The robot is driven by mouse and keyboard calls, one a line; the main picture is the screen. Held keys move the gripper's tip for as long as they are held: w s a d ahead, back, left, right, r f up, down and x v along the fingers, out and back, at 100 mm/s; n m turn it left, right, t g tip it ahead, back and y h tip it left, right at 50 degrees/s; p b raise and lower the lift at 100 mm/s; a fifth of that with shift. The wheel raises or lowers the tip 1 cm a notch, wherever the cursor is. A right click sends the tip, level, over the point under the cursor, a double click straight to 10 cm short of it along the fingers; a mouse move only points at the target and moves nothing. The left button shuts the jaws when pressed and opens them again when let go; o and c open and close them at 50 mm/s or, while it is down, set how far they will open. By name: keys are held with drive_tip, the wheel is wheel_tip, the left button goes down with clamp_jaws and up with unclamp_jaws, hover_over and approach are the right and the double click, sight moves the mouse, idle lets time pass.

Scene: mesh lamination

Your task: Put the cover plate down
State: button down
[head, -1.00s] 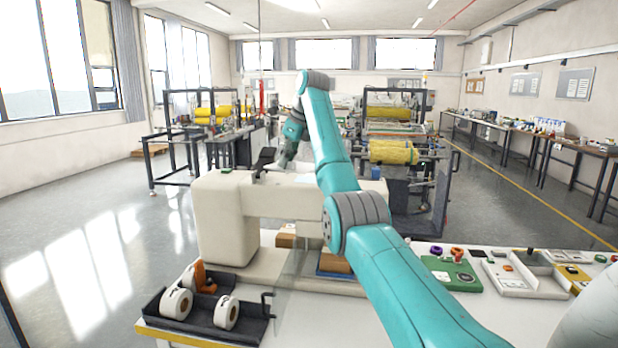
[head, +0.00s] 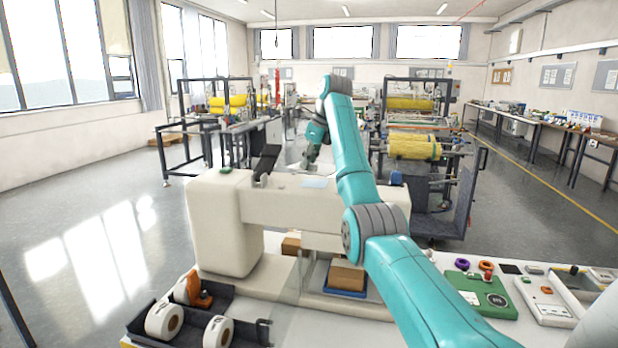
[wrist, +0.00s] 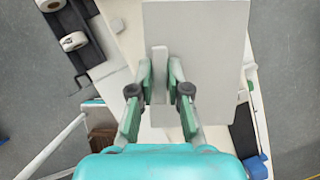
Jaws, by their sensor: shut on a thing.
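The cover plate (wrist: 215,55) is a flat grey rectangle with a raised strip near its left side, seen in the wrist view. My gripper (wrist: 160,78) is shut on that strip, one green-sided finger on each side. The plate covers much of what lies below it, so I cannot tell its height or whether it touches anything. In the head view my gripper (head: 312,156) is small, beyond the top of the cream machine (head: 222,225). The plate is hard to make out there.
A black tray (head: 250,334) with white rolls (head: 163,320) stands at the front left. A brown block (head: 346,275) sits in a blue tray under the machine's arm, near a clear panel. A green board (head: 488,298) lies at the right. Open floor is at the left.

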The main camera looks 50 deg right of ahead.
sight(310, 170)
drive_tip(key=shift+a+f, duration=0.1)
drive_tip(key=shift+f, duration=2.2)
drive_tip(key=shift+f, duration=0.1)
drive_tip(key=c, duration=1.1)
unclamp_jaws()
drive_tip(key=shift+c, duration=0.2)
